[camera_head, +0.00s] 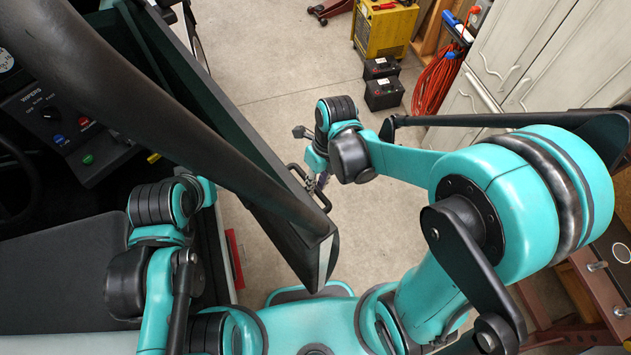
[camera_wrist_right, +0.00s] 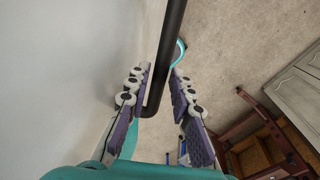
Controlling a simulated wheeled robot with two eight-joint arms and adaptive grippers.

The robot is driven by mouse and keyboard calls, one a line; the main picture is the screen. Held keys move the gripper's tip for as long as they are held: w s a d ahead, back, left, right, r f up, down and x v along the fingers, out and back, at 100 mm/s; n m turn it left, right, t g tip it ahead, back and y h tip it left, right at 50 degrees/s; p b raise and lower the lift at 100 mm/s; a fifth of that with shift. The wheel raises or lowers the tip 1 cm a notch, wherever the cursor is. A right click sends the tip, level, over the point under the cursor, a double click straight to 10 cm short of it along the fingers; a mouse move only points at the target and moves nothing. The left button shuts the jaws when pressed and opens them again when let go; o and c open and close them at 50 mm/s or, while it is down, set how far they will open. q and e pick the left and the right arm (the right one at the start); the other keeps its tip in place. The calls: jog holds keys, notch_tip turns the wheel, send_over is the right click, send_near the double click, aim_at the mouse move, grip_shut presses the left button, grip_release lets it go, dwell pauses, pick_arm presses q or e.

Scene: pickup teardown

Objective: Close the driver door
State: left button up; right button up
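The driver door (camera_head: 225,150) stands open, a dark panel running diagonally through the middle of the head view, with the cab to its left. Its black bar handle (camera_head: 311,190) sticks out on the right side. My right gripper (camera_head: 319,172) is at the handle. In the right wrist view, the handle bar (camera_wrist_right: 170,50) passes between the two purple-padded fingers of this gripper (camera_wrist_right: 161,75). The fingers are apart, with a gap visible on the right side of the bar; contact on the left is unclear. My left arm reaches into the cab area; its gripper is not visible.
The cab has a dark seat (camera_head: 60,210) and a control panel (camera_head: 65,125). Behind stand a yellow machine (camera_head: 385,28) and black batteries (camera_head: 383,93). White cabinets (camera_head: 545,50) and a brown workbench (camera_head: 595,285) are at right. The floor (camera_head: 275,75) beyond the door is clear.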

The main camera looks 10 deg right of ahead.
jog(key=shift+o, duration=0.3)
jog(key=shift+r, duration=0.1)
notch_tip(320, 180, up, 12)
jog(key=w+d, duration=0.1)
jog(key=d, duration=0.1)
jog(key=shift+w, duration=0.1)
